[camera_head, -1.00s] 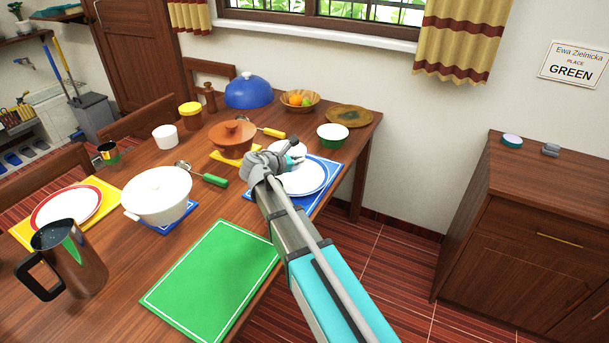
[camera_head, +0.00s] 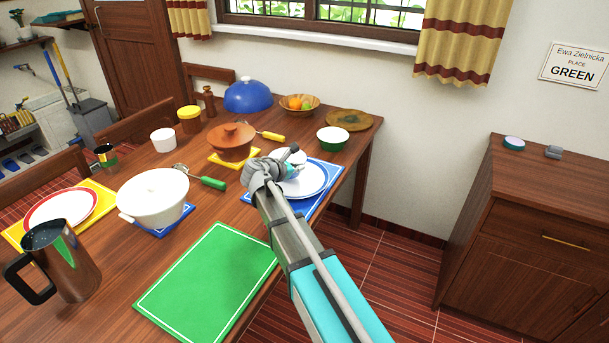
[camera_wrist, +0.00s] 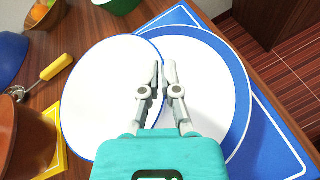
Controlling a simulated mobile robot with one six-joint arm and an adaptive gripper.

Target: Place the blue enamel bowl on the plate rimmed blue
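The blue enamel bowl (camera_wrist: 100,95), white inside with a thin blue rim, fills the left middle of the wrist view. It overlaps the left part of the white plate rimmed blue (camera_wrist: 215,75). The plate also shows in the head view (camera_head: 318,181), on a blue mat (camera_wrist: 270,145). My gripper (camera_wrist: 161,64) has its fingers close together, one on each side of the bowl's right rim; it looks shut on that rim. In the head view my gripper (camera_head: 287,166) is over the plate's left side and hides most of the bowl. The gap under the bowl cannot be seen.
A brown lidded pot (camera_head: 232,142) stands left of the plate, with a yellow-handled utensil (camera_head: 270,135) behind. A green bowl (camera_head: 332,138), fruit bowl (camera_head: 299,103) and blue dome (camera_head: 248,96) stand farther back. A white pot (camera_head: 153,198) is left; the green mat (camera_head: 207,283) is bare.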

